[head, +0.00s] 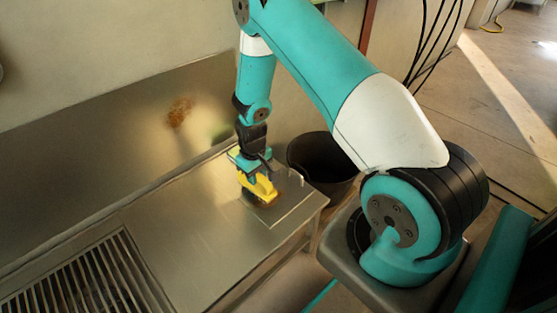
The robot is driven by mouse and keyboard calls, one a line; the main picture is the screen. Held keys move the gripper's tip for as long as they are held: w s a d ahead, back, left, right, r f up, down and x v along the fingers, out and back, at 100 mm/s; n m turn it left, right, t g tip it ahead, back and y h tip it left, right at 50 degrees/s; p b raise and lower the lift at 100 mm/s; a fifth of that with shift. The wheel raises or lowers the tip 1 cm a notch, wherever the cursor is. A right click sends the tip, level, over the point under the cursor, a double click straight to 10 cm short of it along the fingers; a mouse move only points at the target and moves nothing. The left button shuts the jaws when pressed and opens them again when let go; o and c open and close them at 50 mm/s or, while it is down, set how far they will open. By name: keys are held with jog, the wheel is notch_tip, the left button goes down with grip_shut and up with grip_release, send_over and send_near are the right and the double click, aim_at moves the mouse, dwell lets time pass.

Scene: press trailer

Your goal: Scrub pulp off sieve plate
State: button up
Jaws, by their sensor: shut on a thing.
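My gripper (256,176) is shut on a yellow brush (259,188) and points down at the right end of the steel table. The brush sits low over the flat sieve plate (290,212), and its underside appears to touch it. A small brownish patch, likely pulp, shows beside the brush, but it is too small to tell clearly. The brush and my gripper hide part of the plate. A brown-orange smear (180,111) shows on the steel back panel; I cannot tell whether it is a stain or a reflection.
The steel table (190,225) is bare in its middle. A slatted grating (85,280) lies at its left front. A short upright peg (302,174) stands near the plate's right edge. A black bucket (322,158) stands beyond the table's right end. Black cables (432,45) hang behind.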

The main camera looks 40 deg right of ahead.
notch_tip(320, 180, up, 3)
jog(key=shift+s+d+r+p, duration=0.1)
jog(key=shift+r+p, duration=0.05)
jog(key=shift+p, duration=0.85)
jog(key=shift+r+p, duration=1.75)
jog(key=shift+r, duration=0.25)
